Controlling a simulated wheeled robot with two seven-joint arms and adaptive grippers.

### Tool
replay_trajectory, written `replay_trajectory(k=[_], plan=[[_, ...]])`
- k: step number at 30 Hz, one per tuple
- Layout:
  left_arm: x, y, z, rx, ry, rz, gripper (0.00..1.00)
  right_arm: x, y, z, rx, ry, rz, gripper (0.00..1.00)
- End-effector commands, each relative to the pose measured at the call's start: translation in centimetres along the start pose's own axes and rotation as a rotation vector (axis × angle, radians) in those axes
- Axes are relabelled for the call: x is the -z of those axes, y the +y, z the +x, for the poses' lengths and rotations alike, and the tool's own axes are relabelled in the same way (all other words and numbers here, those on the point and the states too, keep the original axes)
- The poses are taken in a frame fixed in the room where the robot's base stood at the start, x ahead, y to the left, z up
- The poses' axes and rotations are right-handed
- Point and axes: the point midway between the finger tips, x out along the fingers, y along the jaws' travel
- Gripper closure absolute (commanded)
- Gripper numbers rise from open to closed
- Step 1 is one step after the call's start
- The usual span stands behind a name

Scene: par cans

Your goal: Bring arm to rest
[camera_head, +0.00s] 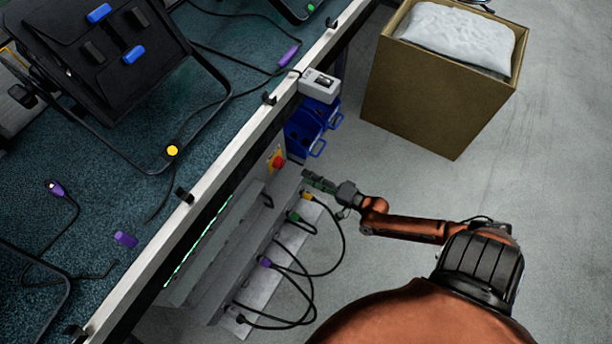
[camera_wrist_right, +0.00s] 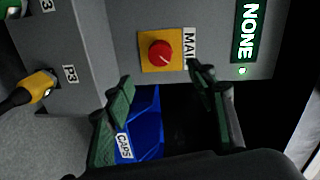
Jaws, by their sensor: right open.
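My right arm (camera_head: 415,228) is orange and reaches left from my body over the floor. Its gripper (camera_head: 322,184) is beside the grey connector panel at the bench's side. In the right wrist view the two green-padded fingers of this gripper (camera_wrist_right: 160,108) stand wide apart with nothing between them. My left gripper is in neither view.
Plugged cables (camera_head: 290,262) loop from the panel below the gripper. A blue bin (camera_head: 306,132) labelled CAPS is close by under the bench edge. A large cardboard box (camera_head: 420,100) with white filling stands at the upper right. The grey floor (camera_head: 560,200) at right is clear.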

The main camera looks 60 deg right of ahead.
Motion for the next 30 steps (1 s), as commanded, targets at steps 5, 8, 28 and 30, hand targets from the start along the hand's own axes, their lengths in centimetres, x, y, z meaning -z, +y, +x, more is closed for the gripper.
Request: replay_trajectory(k=[5,8,28,30], plan=[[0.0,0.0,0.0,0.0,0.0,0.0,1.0,0.0,0.0,0.0,0.0,0.0,0.0,0.49],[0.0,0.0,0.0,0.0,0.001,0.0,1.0,0.0,0.0,0.0,0.0,0.0,0.0,0.49],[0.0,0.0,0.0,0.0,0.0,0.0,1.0,-16.6,6.1,-12.1,-0.255,-0.32,-0.448,0.49],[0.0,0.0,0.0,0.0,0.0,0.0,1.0,-19.2,6.6,-14.7,-0.293,-0.39,-0.551,0.49]])
